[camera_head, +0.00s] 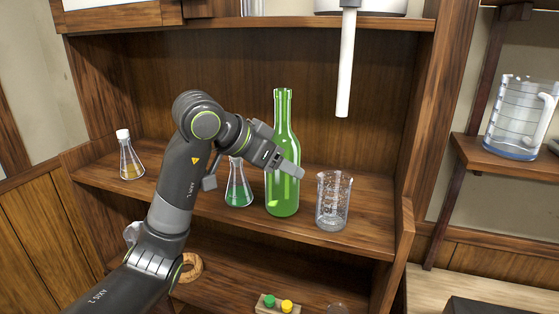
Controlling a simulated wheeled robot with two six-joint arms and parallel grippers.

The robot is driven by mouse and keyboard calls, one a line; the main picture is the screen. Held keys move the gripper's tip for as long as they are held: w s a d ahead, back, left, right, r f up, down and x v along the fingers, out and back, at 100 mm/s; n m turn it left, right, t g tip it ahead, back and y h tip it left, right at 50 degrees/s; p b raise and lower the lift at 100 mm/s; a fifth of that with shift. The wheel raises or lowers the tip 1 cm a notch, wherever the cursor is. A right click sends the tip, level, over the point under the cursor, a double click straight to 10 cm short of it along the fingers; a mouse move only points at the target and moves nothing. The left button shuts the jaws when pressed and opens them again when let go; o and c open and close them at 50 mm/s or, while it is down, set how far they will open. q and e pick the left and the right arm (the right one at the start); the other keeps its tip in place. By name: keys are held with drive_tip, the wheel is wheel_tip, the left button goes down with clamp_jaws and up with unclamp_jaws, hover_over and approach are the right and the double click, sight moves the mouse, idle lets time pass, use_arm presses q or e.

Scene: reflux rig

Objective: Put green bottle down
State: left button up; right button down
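The green bottle (283,198) is upright at the middle of the wooden shelf, between a flask and a beaker. Its base is at or very close to the shelf board; I cannot tell if there is a small gap. My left gripper (285,165) reaches in from the left at the bottle's upper body. One grey finger crosses in front of the glass, and the other is hidden behind it. The gripper appears shut on the bottle. My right gripper is not in view.
A flask with green liquid (238,190) stands just left of the bottle, and an empty glass beaker (333,205) just right. A flask with yellow liquid (130,160) is at the far left. A white tube (346,65) hangs above the beaker.

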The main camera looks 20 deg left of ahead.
use_arm(q)
drive_tip(key=shift+f, duration=0.3)
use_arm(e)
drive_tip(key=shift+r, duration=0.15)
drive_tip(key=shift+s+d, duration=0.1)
use_arm(q)
drive_tip(key=shift+f, duration=0.15)
drive_tip(key=o, duration=1.2)
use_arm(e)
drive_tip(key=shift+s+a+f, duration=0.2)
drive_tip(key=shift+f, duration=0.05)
use_arm(q)
drive_tip(key=shift+o, duration=0.2)
drive_tip(key=b+v, duration=0.3)
drive_tip(key=v, duration=0.9)
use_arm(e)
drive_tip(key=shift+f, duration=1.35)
